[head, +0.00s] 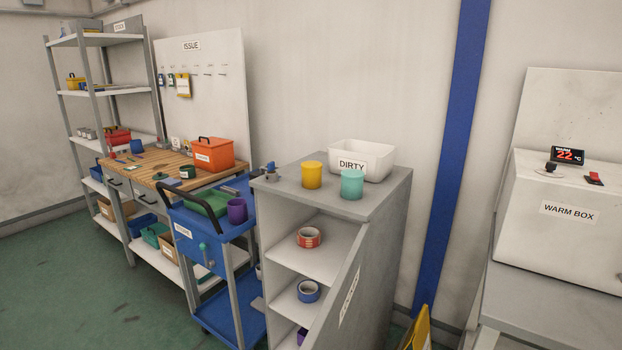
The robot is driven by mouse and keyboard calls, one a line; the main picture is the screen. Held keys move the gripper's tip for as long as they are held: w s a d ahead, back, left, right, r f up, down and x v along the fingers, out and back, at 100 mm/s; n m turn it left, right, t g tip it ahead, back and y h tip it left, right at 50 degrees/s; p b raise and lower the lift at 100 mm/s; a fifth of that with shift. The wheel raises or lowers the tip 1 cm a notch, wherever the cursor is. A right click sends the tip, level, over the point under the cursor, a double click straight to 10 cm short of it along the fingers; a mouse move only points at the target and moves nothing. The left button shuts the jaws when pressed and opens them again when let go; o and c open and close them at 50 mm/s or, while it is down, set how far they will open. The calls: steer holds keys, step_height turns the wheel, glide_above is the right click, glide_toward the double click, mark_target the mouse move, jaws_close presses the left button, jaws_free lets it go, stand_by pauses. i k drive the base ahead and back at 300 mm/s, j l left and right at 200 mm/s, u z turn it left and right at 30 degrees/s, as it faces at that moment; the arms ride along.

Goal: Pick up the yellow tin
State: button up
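The yellow tin (312,175) stands upright on top of the grey cabinet (361,211), near its left front part. A teal tin (352,184) stands just to its right and a little nearer, with a small gap or none; I cannot tell which. The white bin marked DIRTY (374,158) is behind both tins. The whole front of the yellow tin shows. My gripper is not in view.
A small blue and grey item (269,169) lies left of the yellow tin. A blue cart (214,228) with a purple cup (237,211) stands left of the cabinet. The open cabinet door (342,305) juts forward. A white WARM BOX (565,220) is at right.

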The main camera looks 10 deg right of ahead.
mark_target(311, 170)
steer(key=i+j+u, duration=0.55)
steer(key=j+u, duration=0.15)
steer(key=i+j+u, duration=0.3)
steer(key=i+j, duration=0.15)
steer(key=i, duration=0.15)
